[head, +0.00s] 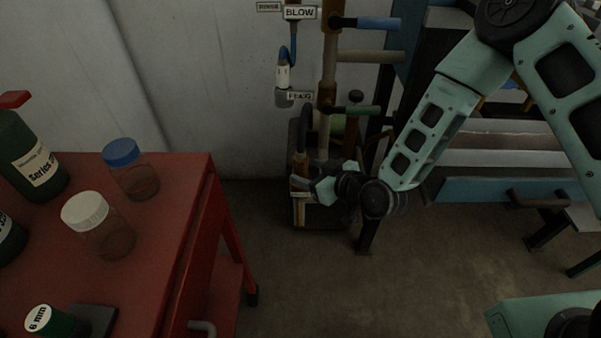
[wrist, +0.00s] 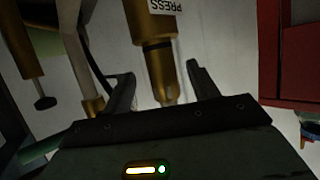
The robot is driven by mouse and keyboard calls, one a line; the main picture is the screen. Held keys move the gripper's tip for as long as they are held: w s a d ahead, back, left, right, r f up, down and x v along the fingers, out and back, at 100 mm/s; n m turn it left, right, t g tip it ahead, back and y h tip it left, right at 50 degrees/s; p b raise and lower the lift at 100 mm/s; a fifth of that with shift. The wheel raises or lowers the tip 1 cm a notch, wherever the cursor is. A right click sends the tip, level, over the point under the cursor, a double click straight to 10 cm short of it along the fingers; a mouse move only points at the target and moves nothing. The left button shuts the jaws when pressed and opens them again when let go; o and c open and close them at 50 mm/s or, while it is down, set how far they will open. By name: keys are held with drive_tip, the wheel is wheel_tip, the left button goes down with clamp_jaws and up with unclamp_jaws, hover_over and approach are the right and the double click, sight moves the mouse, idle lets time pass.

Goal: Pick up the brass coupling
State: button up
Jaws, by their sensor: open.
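In the wrist view a brass fitting (wrist: 157,68) with a dark band and a narrower end hangs from a pipe whose white label reads PRESS; it looks like the brass coupling. My gripper (wrist: 160,84) is open, one dark finger on either side of the fitting's narrow end. Gaps show on both sides, and I see no clear contact. In the head view my gripper (head: 308,182) is low beside the pipework near the wall.
Another brass pipe (wrist: 31,55) is at left in the wrist view. A red cart (head: 165,220) with jars and bottles stands at left. Floor (head: 320,290) in front is clear.

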sight(296, 169)
drive_tip(key=shift+f+x, duration=0.15)
drive_tip(key=shift+x, duration=1.3)
drive_tip(key=shift+f+x, duration=0.15)
drive_tip(key=shift+x, duration=1.35)
drive_tip(key=shift+s+r, duration=0.1)
drive_tip(key=shift+s, duration=0.05)
clamp_jaws()
